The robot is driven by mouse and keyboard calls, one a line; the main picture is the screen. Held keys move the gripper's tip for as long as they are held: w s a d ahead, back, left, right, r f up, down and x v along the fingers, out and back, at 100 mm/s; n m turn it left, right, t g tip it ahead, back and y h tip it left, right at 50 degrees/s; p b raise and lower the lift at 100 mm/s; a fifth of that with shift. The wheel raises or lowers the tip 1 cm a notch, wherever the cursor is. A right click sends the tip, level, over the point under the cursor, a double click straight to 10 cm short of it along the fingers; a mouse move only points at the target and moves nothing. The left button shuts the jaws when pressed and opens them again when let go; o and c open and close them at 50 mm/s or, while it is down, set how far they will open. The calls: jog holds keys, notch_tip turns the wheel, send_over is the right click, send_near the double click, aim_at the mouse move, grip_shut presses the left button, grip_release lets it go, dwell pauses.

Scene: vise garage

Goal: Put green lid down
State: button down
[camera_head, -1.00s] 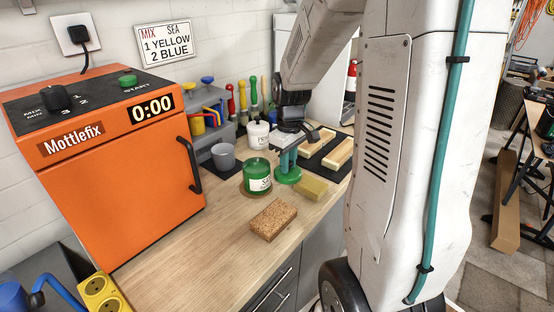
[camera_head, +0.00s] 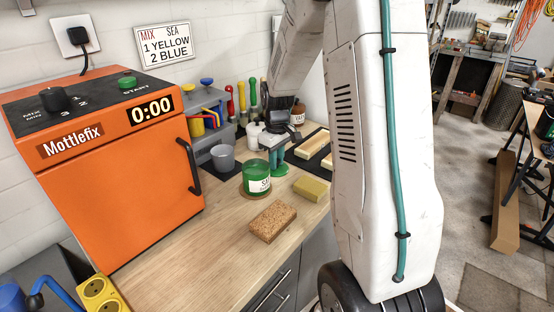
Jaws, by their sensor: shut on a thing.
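The green lid (camera_head: 280,171) is a round green piece low over the wooden counter, just right of and behind the green jar. My gripper (camera_head: 275,158) points down and is shut on the lid from above. Whether the lid touches the counter is hard to tell. The green jar (camera_head: 256,187) has a white label and appears open at the top. It stands upright on the counter, a small gap from the lid.
A yellow sponge (camera_head: 310,189) and a cork-coloured block (camera_head: 273,221) lie in front. A grey cup (camera_head: 223,158) stands left, near the orange Mottlefix machine (camera_head: 130,170). A dark mat (camera_head: 302,161) with pale bars lies right. Counter (camera_head: 190,248) is clear at front left.

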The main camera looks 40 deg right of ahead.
jog(key=shift+f, duration=0.1)
jog(key=c, duration=1.3)
grip_release()
jog(key=shift+f, duration=0.1)
jog(key=shift+o, duration=0.2)
notch_tip(320, 180, up, 12)
jog(key=s+a+r, duration=0.7)
jog(key=s+a, duration=0.3)
jog(key=a, duration=0.2)
jog(key=s+a+m, duration=0.1)
jog(key=s+a, duration=0.3)
jog(key=s, duration=0.4)
jog(key=s+a+m+t, duration=0.1)
jog(key=s+a, duration=0.3)
jog(key=s, duration=0.5)
jog(key=shift+f, duration=0.4)
